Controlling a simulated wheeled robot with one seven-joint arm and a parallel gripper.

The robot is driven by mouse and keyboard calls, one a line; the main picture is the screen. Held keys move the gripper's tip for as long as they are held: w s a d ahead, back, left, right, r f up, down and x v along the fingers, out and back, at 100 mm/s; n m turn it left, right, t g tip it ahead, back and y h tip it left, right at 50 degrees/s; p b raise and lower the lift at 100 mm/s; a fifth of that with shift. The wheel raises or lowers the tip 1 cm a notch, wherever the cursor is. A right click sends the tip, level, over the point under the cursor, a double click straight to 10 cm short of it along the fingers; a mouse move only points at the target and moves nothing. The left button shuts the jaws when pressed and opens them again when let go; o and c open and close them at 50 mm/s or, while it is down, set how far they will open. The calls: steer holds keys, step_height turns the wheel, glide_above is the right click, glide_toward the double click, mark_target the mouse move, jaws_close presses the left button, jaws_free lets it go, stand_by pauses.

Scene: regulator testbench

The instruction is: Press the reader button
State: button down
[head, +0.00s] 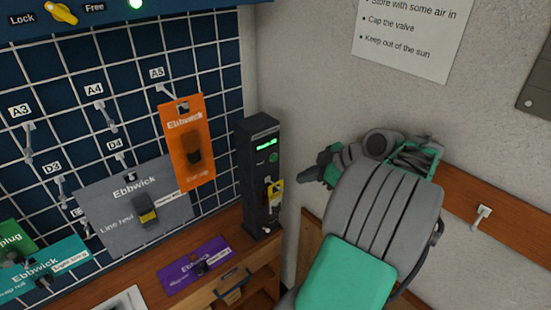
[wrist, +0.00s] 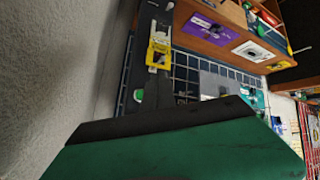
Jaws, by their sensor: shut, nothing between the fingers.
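The reader is a tall black post (head: 249,180) at the end of the wooden bench, by the corner of the walls. It has a lit green display near its top, a round green button (head: 273,157) below that, and a yellow piece (head: 275,194) lower down. My gripper (head: 308,178) is shut and empty, to the right of the reader and apart from it in the picture. In the wrist view the reader (wrist: 137,75) appears upside down, with its green button (wrist: 139,97) just above the dark edge of my green gripper part, which hides the reader's top.
A grid panel (head: 60,120) with labelled hooks and hanging cards, including an orange card (head: 186,125), stands left of the reader. A purple card (head: 197,262) lies on the bench (head: 150,285). A plain wall (head: 310,100) is close on the right, with a wooden rail (head: 465,190).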

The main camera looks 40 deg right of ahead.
steer(key=w+p, duration=0.1)
steer(key=w, duration=0.7)
steer(key=shift+a, duration=0.15)
steer(key=shift+w, duration=0.1)
stand_by(1.6)
steer(key=shift+w, duration=0.35)
steer(key=shift+w, duration=0.5)
stand_by(0.6)
steer(key=shift+s+b, duration=0.45)
steer(key=shift+s, duration=0.45)
steer(key=s+b, duration=0.1)
steer(key=s, duration=0.4)
